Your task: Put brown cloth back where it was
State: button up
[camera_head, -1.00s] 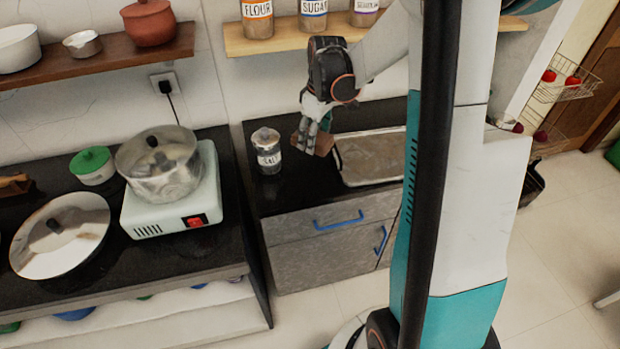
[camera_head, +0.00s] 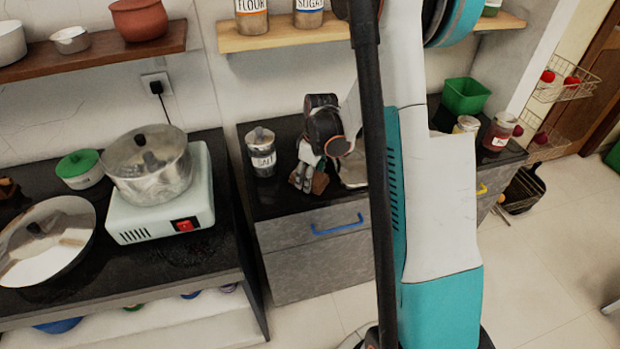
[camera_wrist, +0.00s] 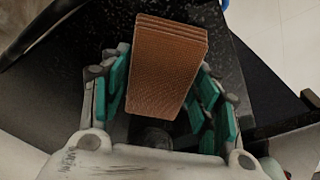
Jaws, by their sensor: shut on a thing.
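The brown cloth (camera_head: 320,183) is folded into a small thick block. My gripper (camera_head: 308,178) is shut on it, over the black counter near its front edge, to the right of the salt jar. In the wrist view the cloth (camera_wrist: 165,65) stands out between the two teal-padded fingers of my gripper (camera_wrist: 162,95), with its layered edge at the far end. The dark speckled counter top shows beneath. I cannot tell whether the cloth touches the counter.
The salt jar (camera_head: 262,152) stands close to the left of my gripper. A tray (camera_head: 353,172) lies to the right, mostly hidden by my arm. A pot (camera_head: 147,170) sits on the stove at left. A green bin (camera_head: 464,96) and jars stand at far right.

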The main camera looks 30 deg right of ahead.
aim_at(314, 177)
jog(key=o, duration=1.1)
jog(key=shift+f, duration=0.2)
notch_tip(314, 177, up, 12)
jog(key=s+p, duration=0.1)
jog(key=p, duration=0.3)
jog(key=shift+s+d+r, duration=0.15)
jog(key=shift+d, duration=0.2)
